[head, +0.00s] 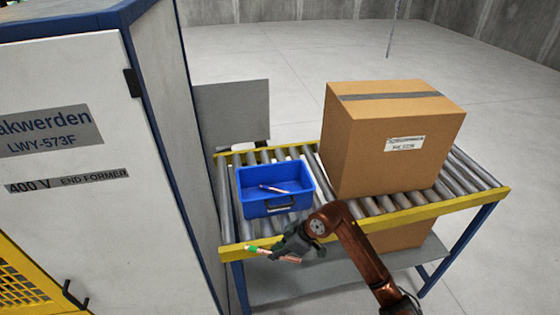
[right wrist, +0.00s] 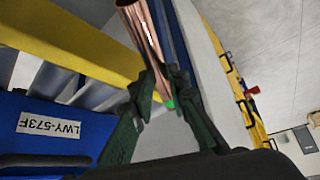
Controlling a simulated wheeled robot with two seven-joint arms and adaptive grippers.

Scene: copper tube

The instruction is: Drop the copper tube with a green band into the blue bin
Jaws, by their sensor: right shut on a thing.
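The copper tube with a green band (head: 264,252) is in my right gripper (head: 284,249), which is shut on it. The tube lies across the jaws, its green part toward the left, near the front yellow rail of the conveyor. In the right wrist view the tube (right wrist: 142,32) passes between the fingers (right wrist: 160,88), with green showing by the fingertips. The blue bin (head: 252,209) stands on the rollers behind and left of the gripper; another tube (head: 272,189) lies inside it. The bin's labelled wall (right wrist: 85,132) shows in the right wrist view. My left gripper is not in view.
The roller conveyor (head: 372,207) has yellow side rails. A large cardboard box (head: 365,150) stands on it right of the bin. A tall white and blue machine (head: 75,130) fills the left side. A grey panel (head: 232,112) stands behind the bin.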

